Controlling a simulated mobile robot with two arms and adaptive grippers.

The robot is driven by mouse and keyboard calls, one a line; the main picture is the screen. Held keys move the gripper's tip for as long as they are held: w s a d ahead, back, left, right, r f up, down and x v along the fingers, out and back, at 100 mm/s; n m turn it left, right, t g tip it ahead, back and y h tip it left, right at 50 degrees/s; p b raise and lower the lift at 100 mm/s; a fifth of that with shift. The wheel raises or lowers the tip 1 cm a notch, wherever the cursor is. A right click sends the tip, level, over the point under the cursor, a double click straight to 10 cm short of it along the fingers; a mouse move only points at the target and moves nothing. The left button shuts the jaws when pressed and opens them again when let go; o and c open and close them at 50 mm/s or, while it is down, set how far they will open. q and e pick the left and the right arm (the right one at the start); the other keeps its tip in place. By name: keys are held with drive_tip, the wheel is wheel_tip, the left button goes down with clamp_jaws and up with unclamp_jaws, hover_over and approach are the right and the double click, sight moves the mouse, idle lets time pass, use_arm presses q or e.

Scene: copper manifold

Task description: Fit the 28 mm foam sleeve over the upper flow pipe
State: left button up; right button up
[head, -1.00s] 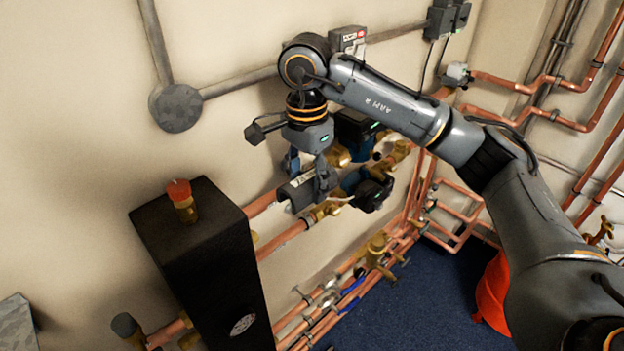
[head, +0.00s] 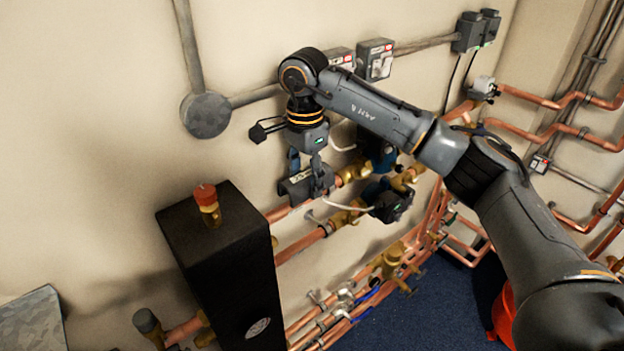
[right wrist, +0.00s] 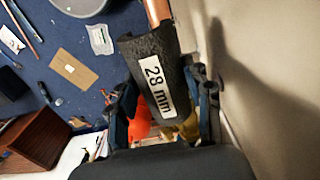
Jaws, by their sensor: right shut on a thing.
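The dark grey foam sleeve (head: 296,188) has a white label. It shows close up in the right wrist view (right wrist: 148,52), where the label reads "28 mm". My right gripper (right wrist: 162,101) is shut on the sleeve, one finger on each side; in the head view the gripper (head: 308,180) is by the wall. The copper upper flow pipe (head: 278,213) runs from the black box up to the sleeve, in line with it. Bare pipe (right wrist: 158,11) also shows past the sleeve's far end. I cannot tell how fully the sleeve encloses it. My left gripper is not in view.
A black box (head: 215,270) with a red-capped brass fitting stands at left. A lower copper pipe (head: 300,246), brass valves (head: 347,215) and a dark pump (head: 392,205) crowd close to the sleeve. Open blue floor (head: 440,310) lies below right.

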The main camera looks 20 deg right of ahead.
drive_tip(key=shift+w+a+f, duration=0.1)
drive_tip(key=shift+w+a, duration=0.15)
drive_tip(key=shift+w, duration=0.35)
drive_tip(key=shift+w+f, duration=0.15)
drive_tip(key=shift+f, duration=0.2)
drive_tip(key=shift+f+b, duration=0.55)
drive_tip(key=shift+f, duration=0.35)
drive_tip(key=shift+f+b, duration=1.1)
drive_tip(key=shift+f, duration=0.25)
drive_tip(key=shift+f, duration=0.25)
drive_tip(key=o, duration=1.1)
drive_tip(key=shift+c, duration=0.2)
drive_tip(key=shift+r, duration=0.1)
